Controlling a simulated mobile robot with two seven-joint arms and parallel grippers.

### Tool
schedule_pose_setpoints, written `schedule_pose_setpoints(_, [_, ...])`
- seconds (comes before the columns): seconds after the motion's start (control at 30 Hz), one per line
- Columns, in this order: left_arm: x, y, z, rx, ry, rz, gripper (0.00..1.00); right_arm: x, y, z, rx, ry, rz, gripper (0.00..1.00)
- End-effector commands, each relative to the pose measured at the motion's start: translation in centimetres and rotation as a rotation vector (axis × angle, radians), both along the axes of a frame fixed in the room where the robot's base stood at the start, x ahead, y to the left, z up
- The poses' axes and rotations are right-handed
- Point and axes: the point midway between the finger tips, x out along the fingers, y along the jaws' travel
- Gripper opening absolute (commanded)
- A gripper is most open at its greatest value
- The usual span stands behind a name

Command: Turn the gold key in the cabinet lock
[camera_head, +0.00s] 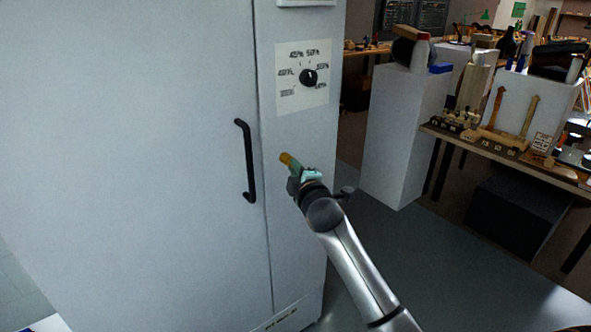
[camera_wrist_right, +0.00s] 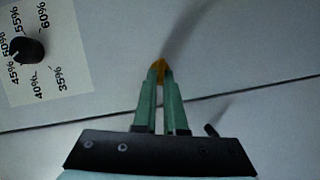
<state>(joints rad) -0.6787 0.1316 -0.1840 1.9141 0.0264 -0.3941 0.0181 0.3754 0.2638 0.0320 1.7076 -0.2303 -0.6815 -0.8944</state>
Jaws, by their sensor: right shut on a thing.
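The light grey cabinet (camera_head: 140,150) fills the left of the head view, with a black vertical handle (camera_head: 248,160) on its door. The gold key (camera_head: 287,158) is a small yellow-gold piece at the cabinet front, right of the handle and below the dial. My right gripper (camera_head: 294,170) is shut on it. In the right wrist view, the green fingers (camera_wrist_right: 160,82) close together on the gold key (camera_wrist_right: 160,66), near the cabinet surface. The lock and the key's inner end are hidden, so I cannot tell how far it sits in. My left gripper is not in view.
A black dial (camera_head: 308,77) on a white percentage scale is above the key; the dial also shows in the right wrist view (camera_wrist_right: 27,50). A white pedestal (camera_head: 400,135) and a cluttered workbench (camera_head: 505,150) stand to the right. Grey floor between them is clear.

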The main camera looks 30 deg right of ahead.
Motion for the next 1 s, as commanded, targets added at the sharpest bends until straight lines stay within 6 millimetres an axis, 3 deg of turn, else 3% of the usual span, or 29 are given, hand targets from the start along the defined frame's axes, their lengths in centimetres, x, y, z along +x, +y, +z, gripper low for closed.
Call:
schedule_pose_setpoints(0.17, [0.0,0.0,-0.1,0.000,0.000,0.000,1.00,0.0,0.0,-0.6,-0.011,0.010,0.001,0.00])
schedule_pose_setpoints(0.5, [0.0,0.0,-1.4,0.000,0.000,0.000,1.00,0.0,0.0,-1.0,-0.242,-0.007,-0.001,0.00])
schedule_pose_setpoints(0.73, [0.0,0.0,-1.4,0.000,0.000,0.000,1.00,0.0,0.1,-0.9,-0.253,-0.008,-0.001,0.00])
schedule_pose_setpoints(0.77, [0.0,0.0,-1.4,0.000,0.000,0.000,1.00,0.0,0.1,-0.9,-0.252,-0.008,-0.001,0.10])
schedule_pose_setpoints(1.0, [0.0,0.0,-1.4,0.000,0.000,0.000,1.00,0.0,0.0,-0.7,-0.253,-0.013,-0.001,0.37])
